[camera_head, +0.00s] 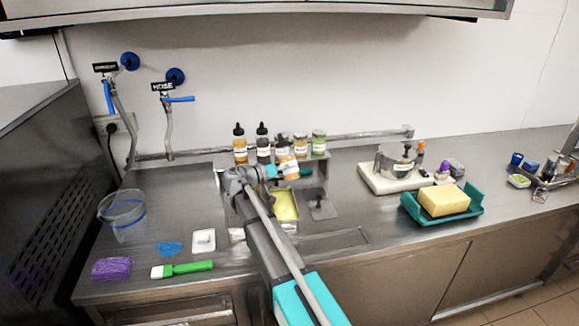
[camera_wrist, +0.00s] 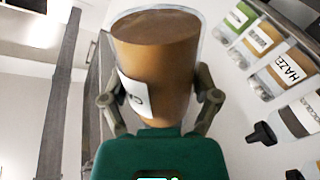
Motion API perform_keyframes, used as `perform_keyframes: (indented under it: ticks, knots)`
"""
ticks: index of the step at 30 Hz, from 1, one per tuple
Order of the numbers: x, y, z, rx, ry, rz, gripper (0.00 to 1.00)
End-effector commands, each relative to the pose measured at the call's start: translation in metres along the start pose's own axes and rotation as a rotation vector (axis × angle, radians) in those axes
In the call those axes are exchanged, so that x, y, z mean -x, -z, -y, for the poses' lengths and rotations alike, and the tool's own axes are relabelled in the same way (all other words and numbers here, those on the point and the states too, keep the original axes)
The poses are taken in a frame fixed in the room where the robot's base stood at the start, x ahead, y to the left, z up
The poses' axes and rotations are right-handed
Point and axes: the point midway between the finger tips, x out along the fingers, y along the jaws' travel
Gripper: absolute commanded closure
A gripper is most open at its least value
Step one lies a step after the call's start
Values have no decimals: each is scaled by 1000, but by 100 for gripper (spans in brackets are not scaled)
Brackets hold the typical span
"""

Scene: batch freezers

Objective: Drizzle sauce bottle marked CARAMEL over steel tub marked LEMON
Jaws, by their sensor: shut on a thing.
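My gripper (camera_head: 277,172) is shut on a bottle (camera_head: 291,170) of brown sauce, held above the counter in front of the rail. In the wrist view the bottle (camera_wrist: 155,70) fills the middle, between the two fingers of my gripper (camera_wrist: 160,105). Its white label is turned mostly aside and only part of a letter shows, so the name cannot be read. A steel tub (camera_head: 291,228) with pale yellow contents sits in the counter just below my gripper. My arm covers its left part, and no marking on it can be read.
Two dark-capped sauce bottles (camera_head: 240,143) (camera_head: 262,143) and several labelled jars (camera_head: 318,143) stand along the back. A white board with a steel pot (camera_head: 393,160) and a teal tray (camera_head: 472,210) with a yellow sponge (camera_head: 444,200) are to the right. A clear jug (camera_head: 122,215) stands left.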

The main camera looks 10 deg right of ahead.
Motion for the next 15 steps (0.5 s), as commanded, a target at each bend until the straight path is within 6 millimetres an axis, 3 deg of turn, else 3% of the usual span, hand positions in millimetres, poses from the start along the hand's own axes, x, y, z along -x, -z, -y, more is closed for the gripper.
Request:
perform_keyframes:
  ticks: [15]
  knots:
    - [-1, -24, -9, 272, -1, 0, 71]
